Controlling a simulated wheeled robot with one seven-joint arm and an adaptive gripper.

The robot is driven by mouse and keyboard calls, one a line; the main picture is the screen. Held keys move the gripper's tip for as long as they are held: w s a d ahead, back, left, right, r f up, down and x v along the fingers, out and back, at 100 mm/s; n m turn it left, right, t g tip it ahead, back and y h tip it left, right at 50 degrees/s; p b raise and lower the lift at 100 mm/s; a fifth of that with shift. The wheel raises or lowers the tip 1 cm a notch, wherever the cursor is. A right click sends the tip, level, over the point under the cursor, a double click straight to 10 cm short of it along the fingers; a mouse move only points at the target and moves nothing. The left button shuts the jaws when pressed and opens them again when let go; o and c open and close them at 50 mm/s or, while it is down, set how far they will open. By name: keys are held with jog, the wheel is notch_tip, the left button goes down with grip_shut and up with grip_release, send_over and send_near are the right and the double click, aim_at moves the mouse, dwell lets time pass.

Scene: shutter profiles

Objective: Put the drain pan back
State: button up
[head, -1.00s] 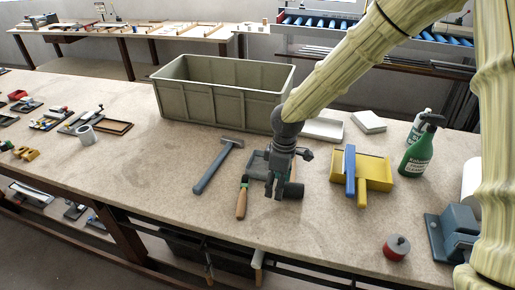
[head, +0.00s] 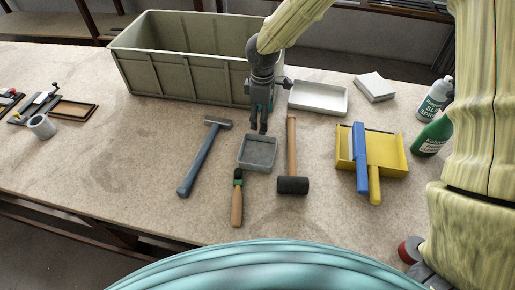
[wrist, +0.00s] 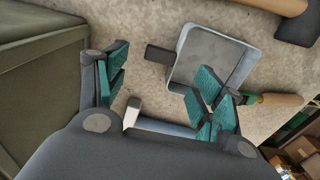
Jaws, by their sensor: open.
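A small square grey pan (head: 257,152) with a raised rim lies flat on the bench; I take it to be the drain pan. It also shows in the wrist view (wrist: 212,58), with a dark tab at one edge. My gripper (head: 263,130) points down at the pan's far edge, in front of the crate. In the wrist view its teal-padded fingers (wrist: 162,90) are spread apart with nothing between them. One finger overlaps the pan's edge in that view; I cannot tell whether it touches.
A large grey-green crate (head: 185,65) stands behind. A blue-handled hammer (head: 203,160), a wood-handled tool (head: 237,202) and a mallet (head: 292,184) lie around the pan. A white tray (head: 318,97) and a yellow dustpan (head: 385,155) are to the right. The bench's left part has free room.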

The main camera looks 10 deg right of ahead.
aim_at(259, 147)
jog(key=shift+w+f, duration=0.2)
jog(key=shift+f, duration=0.3)
jog(key=shift+w+f, duration=0.15)
jog(key=shift+f, duration=0.3)
jog(key=shift+s+d+f, duration=0.1)
jog(key=shift+s, duration=0.25)
jog(key=shift+s+f+p, duration=0.15)
jog(key=shift+f+p, duration=0.1)
jog(key=shift+p, duration=0.2)
jog(key=shift+d+f+p, duration=0.1)
jog(key=shift+f+p, duration=0.65)
jog(key=shift+f, duration=1.5)
grip_shut()
jog(key=shift+r, duration=0.1)
jog(key=shift+r, duration=0.1)
